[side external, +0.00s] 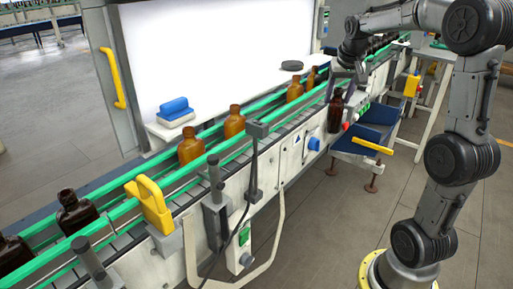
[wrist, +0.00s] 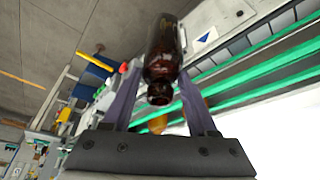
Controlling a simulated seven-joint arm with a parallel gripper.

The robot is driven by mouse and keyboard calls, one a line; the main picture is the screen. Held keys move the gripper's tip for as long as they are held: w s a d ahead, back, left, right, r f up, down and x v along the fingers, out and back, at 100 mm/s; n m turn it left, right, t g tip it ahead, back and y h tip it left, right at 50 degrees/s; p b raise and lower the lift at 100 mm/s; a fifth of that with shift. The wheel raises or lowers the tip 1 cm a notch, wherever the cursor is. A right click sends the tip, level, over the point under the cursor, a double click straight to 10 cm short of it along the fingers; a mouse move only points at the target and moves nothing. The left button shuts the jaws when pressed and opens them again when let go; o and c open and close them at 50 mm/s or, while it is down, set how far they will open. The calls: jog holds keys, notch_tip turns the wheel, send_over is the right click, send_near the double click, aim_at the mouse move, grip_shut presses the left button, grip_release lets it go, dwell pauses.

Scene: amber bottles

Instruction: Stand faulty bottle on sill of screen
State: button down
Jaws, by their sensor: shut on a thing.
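My gripper (side external: 345,82) is shut on a dark amber bottle (side external: 335,112), held upright in front of the conveyor's near side. In the wrist view the same bottle (wrist: 163,55) sits between the two fingers (wrist: 158,92), its neck toward the camera. The screen (side external: 215,55) is a large bright white panel behind the conveyor. Its sill (side external: 165,133) runs along the panel's foot, largely hidden by the rail and bottles. A blue block on a white base (side external: 174,110) and a dark round disc (side external: 291,66) are at the sill.
Several amber bottles (side external: 235,122) stand on the conveyor between green rails (side external: 276,97). Darker bottles (side external: 76,212) are at the lower left. A yellow clamp (side external: 149,204) and a sensor post (side external: 257,150) rise at the near rail.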

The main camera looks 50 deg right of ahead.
jog(key=w+a+r+m+g+h, duration=0.1)
jog(key=w+a+r+m+g, duration=0.15)
jog(key=w+r+m, duration=0.5)
jog(key=w+a+n, duration=0.2)
jog(key=w+a, duration=0.8)
jog(key=a, duration=0.1)
jog(key=shift+w+r+n+t, duration=0.25)
jog(key=shift+r+n+t, duration=0.1)
jog(key=shift+t, duration=0.1)
notch_tip(320, 180, down, 10)
jog(key=shift+r, duration=0.2)
jog(key=shift+f, duration=0.15)
jog(key=shift+c, duration=1)
grip_release()
jog(key=shift+f, duration=0.1)
